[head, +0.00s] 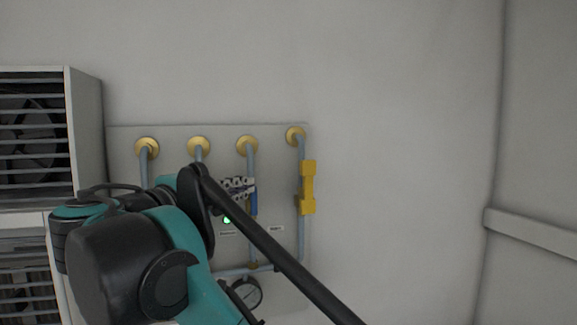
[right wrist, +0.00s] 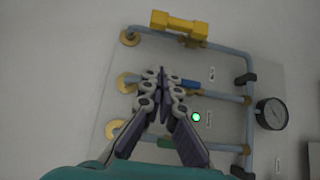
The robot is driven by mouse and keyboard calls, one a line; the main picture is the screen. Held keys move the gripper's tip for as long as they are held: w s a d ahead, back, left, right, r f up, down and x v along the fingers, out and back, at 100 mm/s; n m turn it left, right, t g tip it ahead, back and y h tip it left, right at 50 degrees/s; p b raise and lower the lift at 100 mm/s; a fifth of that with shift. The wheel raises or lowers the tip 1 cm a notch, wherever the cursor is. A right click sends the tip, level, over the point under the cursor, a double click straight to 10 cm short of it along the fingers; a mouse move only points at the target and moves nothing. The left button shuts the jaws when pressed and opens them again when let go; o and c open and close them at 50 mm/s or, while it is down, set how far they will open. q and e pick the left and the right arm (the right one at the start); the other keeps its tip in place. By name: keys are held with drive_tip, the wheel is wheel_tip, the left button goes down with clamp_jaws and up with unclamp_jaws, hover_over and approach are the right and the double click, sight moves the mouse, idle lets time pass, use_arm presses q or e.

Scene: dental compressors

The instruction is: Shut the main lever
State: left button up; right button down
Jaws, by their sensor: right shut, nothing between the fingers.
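A yellow lever (head: 308,187) sits on the rightmost pipe of the wall panel, lying along that pipe. It also shows at the top of the right wrist view (right wrist: 180,24). I cannot tell from a readable label which lever is the main one. A smaller blue handle (head: 254,203) is on the pipe to its left, and shows just beyond my fingertips in the right wrist view (right wrist: 191,83). My right gripper (head: 246,187) is shut and empty, in front of the blue handle's pipe and left of the yellow lever; its closed fingers (right wrist: 162,78) point at the panel.
The panel (head: 125,135) carries several pipes with brass flanges, a green light (head: 227,220) and a round gauge (head: 246,293). A green handle (right wrist: 172,143) shows low in the right wrist view. Slatted units (head: 85,130) stand at left. The wall right of the panel is bare.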

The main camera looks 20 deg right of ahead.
sight(308, 187)
drive_tip(key=shift+s, duration=0.1)
drive_tip(key=s+d+p+x, duration=0.1)
drive_tip(key=s+d+x, duration=0.1)
drive_tip(key=x, duration=1.1)
drive_tip(key=shift+p, duration=0.3)
drive_tip(key=shift+f, duration=0.1)
drive_tip(key=shift+d+r+m+p, duration=0.25)
drive_tip(key=shift+d+m+p, duration=0.1)
drive_tip(key=shift+p, duration=0.35)
